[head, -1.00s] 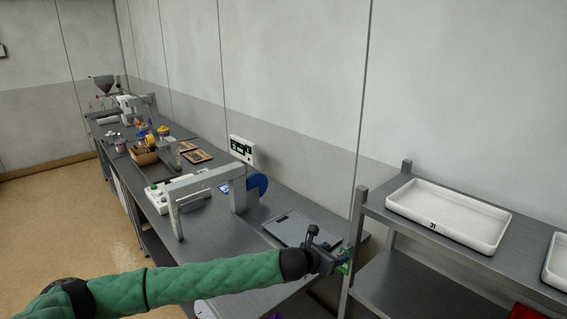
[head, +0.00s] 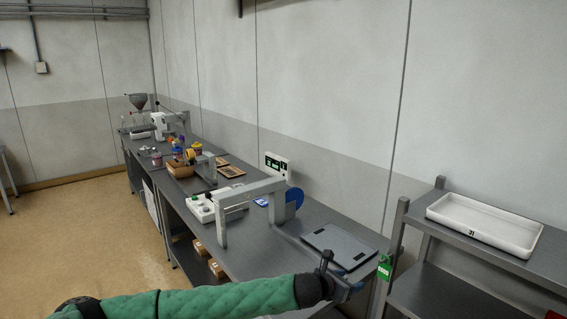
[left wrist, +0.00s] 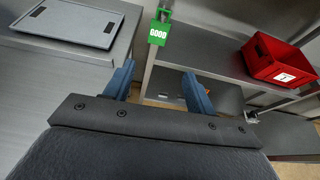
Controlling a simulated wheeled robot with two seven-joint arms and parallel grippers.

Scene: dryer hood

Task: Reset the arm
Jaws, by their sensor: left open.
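My left arm, in a green quilted sleeve, reaches in from the lower left in the head view. Its gripper (head: 343,283) is near the right end of the long grey bench (head: 252,254), close to the shelf post. In the left wrist view the two blue fingers of this gripper (left wrist: 160,84) are spread apart with nothing between them. My right gripper does not show.
A flat grey plate (head: 339,245) lies on the bench beyond the gripper. A green "GOOD" tag (left wrist: 160,30) hangs at the shelf post. The shelf holds a white tray (head: 530,243) on top and a red bin (left wrist: 262,62) lower down. A grey frame (head: 222,222) stands on the bench.

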